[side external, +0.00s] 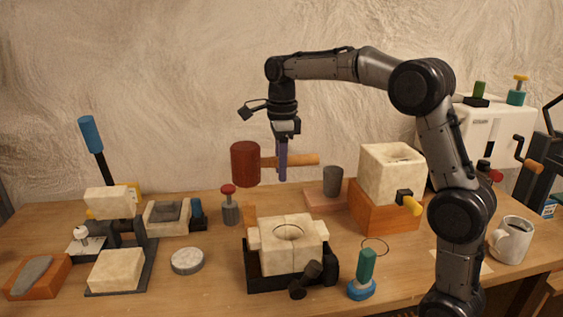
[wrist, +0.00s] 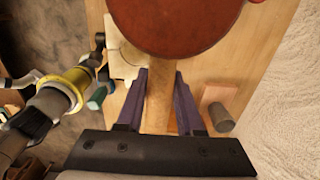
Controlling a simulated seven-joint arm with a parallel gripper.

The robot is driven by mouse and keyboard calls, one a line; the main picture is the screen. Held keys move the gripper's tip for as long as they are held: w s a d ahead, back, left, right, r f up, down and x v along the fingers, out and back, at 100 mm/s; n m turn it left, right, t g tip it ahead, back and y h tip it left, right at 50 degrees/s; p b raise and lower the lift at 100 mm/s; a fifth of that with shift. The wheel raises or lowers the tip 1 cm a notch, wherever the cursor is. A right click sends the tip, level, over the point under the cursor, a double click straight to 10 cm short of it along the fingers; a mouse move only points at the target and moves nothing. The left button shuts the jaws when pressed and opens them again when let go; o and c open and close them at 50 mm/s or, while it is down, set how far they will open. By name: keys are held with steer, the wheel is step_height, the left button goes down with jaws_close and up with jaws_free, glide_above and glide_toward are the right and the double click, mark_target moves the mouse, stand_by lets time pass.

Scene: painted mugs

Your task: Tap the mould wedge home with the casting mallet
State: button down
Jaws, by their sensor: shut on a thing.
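The casting mallet has a dark red head (side external: 245,164) and a wooden handle (side external: 303,160). My gripper (side external: 282,166), with purple fingers, is shut on the handle and holds the mallet level in the air, head to the left. In the wrist view my gripper (wrist: 160,82) has the handle (wrist: 158,112) between its fingers, and the head (wrist: 175,18) fills the top. The pale mould (side external: 289,258), with a round opening, sits in a black frame below the mallet. A small upright wooden piece, which looks like the wedge (side external: 250,216), stands at the mould's back left.
A pale block with a square opening (side external: 390,172) stands on an orange base at right. A grey cylinder (side external: 333,181) is behind the mould, a red-topped tool (side external: 230,206) left of it. A green-handled tool (side external: 366,268) and white mug (side external: 511,240) are at right.

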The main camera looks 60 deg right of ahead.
steer(key=f, duration=0.6)
steer(key=shift+s, duration=0.2)
steer(key=shift+r, duration=2.9)
step_height(320, 180, down, 7)
steer(key=shift+s+r, duration=0.1)
steer(key=shift+r, duration=0.1)
steer(key=shift+w+r, duration=0.1)
steer(key=shift+w, duration=0.1)
steer(key=shift+r, duration=4.55)
steer(key=shift+s+d+f, duration=0.1)
